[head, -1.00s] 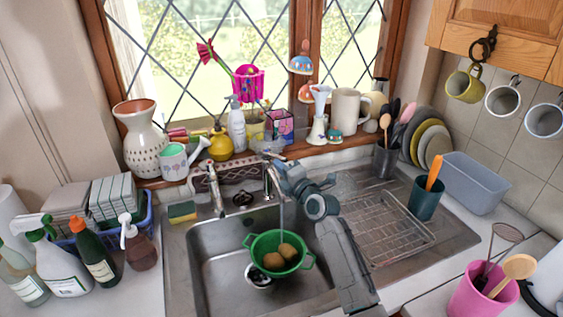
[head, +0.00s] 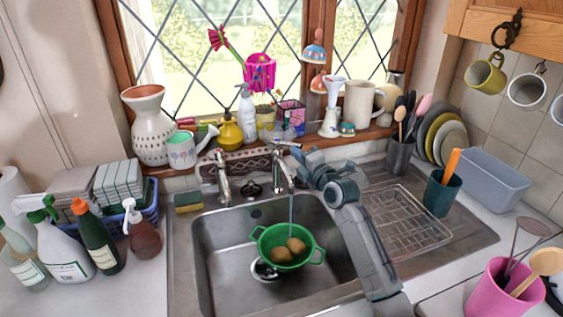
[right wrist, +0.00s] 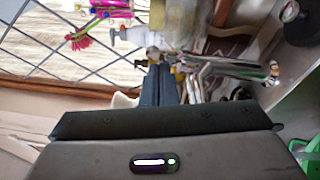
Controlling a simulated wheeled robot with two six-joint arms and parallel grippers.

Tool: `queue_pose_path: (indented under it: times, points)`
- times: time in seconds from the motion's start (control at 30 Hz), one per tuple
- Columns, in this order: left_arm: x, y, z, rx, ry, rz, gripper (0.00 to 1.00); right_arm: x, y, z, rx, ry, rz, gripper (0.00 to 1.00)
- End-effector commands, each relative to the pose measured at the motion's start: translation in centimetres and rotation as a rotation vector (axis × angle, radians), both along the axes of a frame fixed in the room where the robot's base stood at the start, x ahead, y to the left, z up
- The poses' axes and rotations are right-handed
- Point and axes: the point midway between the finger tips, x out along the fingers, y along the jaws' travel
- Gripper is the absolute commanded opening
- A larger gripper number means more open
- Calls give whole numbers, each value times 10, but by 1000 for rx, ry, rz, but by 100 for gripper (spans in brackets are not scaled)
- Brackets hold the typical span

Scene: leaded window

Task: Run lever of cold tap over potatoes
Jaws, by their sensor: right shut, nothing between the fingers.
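A green colander (head: 267,248) with two potatoes (head: 280,254) is in the steel sink. The right-hand tap (head: 282,180) stands behind it, and a thin stream of water (head: 291,208) runs from its spout onto the potatoes. Its lever (head: 281,143) is on top. My right gripper (head: 296,153) is beside the top of this tap; its fingers are small and partly hidden in the head view. In the right wrist view its dark fingers (right wrist: 165,82) are shut and empty, close to the metal tap (right wrist: 235,68); I cannot tell whether they touch it. My left gripper is not in view.
A second tap (head: 222,180) stands to the left. A wire rack (head: 405,222) is on the drainer. A yellow-green sponge (head: 188,200) lies left of the sink.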

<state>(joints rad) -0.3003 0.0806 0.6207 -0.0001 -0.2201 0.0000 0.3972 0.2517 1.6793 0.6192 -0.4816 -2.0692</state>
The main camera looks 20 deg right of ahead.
Motion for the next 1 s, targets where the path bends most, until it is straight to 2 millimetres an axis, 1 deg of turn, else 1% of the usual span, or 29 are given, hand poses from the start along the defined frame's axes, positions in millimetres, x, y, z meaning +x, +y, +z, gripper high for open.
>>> queue_pose_path:
  times: [0.07,0.47,0.57,0.7,0.73,1.0]
  points:
    - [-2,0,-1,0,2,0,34,-1,-3,1,-1,-1,-3,0]
    - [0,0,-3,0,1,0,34,-1,-3,4,0,-4,-3,0]
    - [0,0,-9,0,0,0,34,-1,-2,13,-2,-6,-3,0]
    - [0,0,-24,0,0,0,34,-3,-1,37,-2,-8,-3,0]
    - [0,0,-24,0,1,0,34,-11,3,34,-1,-3,-2,0]
    - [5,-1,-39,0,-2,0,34,-70,27,40,-1,-4,-1,0]
